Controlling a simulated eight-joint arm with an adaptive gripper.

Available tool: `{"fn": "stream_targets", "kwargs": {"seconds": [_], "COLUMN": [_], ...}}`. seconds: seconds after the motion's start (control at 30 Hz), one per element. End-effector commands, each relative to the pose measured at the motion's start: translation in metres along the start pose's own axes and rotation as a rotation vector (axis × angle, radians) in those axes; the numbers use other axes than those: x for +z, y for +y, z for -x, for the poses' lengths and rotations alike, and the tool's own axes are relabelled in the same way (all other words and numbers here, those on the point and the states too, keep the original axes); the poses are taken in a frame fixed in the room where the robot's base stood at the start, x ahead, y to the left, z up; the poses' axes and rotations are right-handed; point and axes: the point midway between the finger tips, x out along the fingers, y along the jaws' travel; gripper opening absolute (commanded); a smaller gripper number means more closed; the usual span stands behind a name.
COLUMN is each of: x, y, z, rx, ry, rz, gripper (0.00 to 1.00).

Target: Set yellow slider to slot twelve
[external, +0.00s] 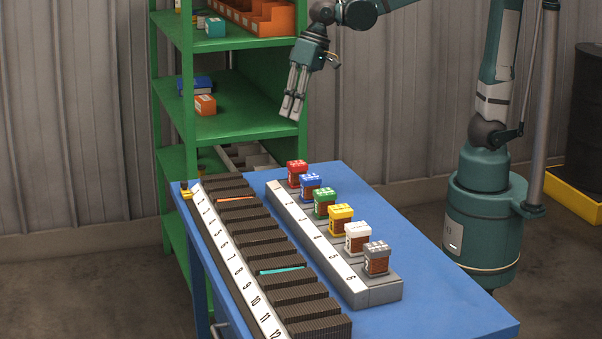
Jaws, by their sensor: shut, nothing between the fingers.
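A yellow-topped block (341,215) with a brown body stands upright at place four of the short grey numbered rack (318,250). A small yellow piece (186,191) sits at the far left table corner, beside the low end of the long numbered rail (236,268). I cannot tell which of the two is the slider. Slot twelve (320,328) is the nearest dark ribbed slot, at the bottom of the picture. My gripper (290,113) is shut and empty, pointing down high above the table's far end, apart from everything on the table.
Red (297,170), blue (311,184), green (324,202), white (358,236) and grey (376,257) topped blocks share the short rack. Orange (236,201) and teal (282,269) strips lie among the dark slots. Green shelves (190,130) stand behind. The blue table (440,310) is clear at right.

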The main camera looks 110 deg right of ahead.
Motion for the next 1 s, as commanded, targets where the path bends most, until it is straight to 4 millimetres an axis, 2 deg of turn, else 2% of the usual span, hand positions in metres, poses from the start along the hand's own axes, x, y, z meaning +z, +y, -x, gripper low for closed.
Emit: {"fn": "stream_targets", "kwargs": {"seconds": [0.43,1.0], "x": [-0.063,-0.140], "y": [-0.015,-0.021], "z": [-0.013,-0.042], "rx": [0.018,0.045], "ry": [-0.058,-0.132], "rz": [-0.179,-0.406], "gripper": [0.00,0.00]}}
